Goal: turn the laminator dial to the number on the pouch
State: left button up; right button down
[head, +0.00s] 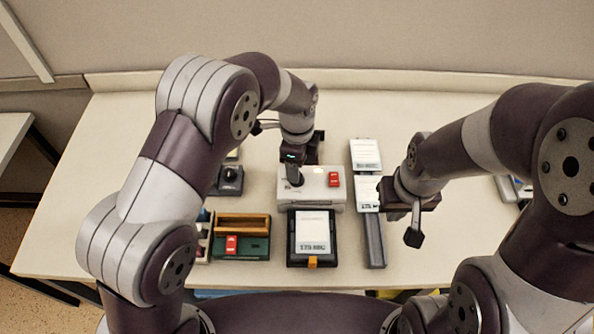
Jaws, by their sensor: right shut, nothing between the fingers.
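A white box-shaped device (330,200), which looks like the laminator, stands mid-table with a red switch on its top right. My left gripper (295,176) points down over the left part of its top and covers what is there, so the dial and its setting are hidden. I cannot tell whether its fingers are open or touch the dial. A white printed sheet (313,230), perhaps the pouch, lies on a black tray (313,259) in front of the device; its print is too small to read. My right gripper (413,237) is shut and empty, right of the device.
A green and wooden box (255,247) with a red switch is front left, and a black knobbed device (229,180) is behind it. White cards (366,154) and a grey bar (374,242) lie right of the laminator. Bare table lies behind.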

pick_arm(q)
notch_tip(320, 180, up, 9)
jog(key=p, duration=0.1)
jog(key=shift+r, duration=0.15)
jog(key=shift+a, duration=0.1)
jog(key=s+a+f+n+b, duration=0.1)
jog(key=s+a+f+n, duration=0.1)
jog(key=s+a+n, duration=0.6)
jog(key=s+a+f+n+t+b, duration=0.1)
jog(key=s+a+n, duration=0.7)
jog(key=n, duration=0.5)
jog(key=shift+a+f, duration=0.35)
jog(key=shift+a, duration=0.6)
